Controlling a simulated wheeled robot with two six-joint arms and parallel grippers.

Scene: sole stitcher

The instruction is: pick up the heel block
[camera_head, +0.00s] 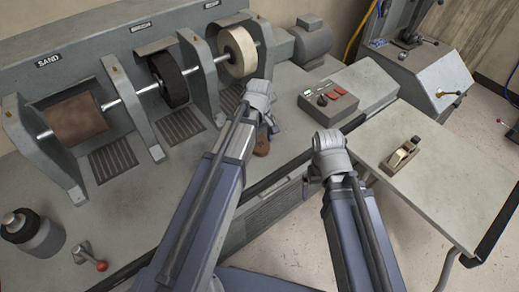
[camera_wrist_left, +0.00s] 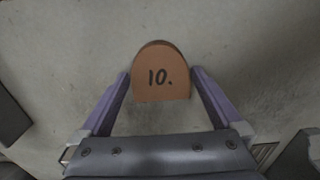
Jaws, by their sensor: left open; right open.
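The heel block (camera_wrist_left: 160,66) is a brown, D-shaped piece marked "10." and lies on the grey bench top. In the left wrist view it sits between the tips of my open left gripper (camera_wrist_left: 160,80), with a small gap on each side. In the head view only part of the heel block (camera_head: 262,147) shows beside my left arm. My left gripper (camera_head: 270,120) is largely hidden by its wrist there. My right gripper (camera_head: 314,186) is at the bench's front edge, its fingers mostly hidden behind the wrist, and it is away from the block.
A finishing machine with a brown sanding drum (camera_head: 77,120), a black wheel (camera_head: 169,80) and a pale wheel (camera_head: 238,50) stands behind. A control box (camera_head: 328,100) is right of the block. A side table (camera_head: 435,190) carries a small tool (camera_head: 403,155). A jar (camera_head: 33,233) stands left.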

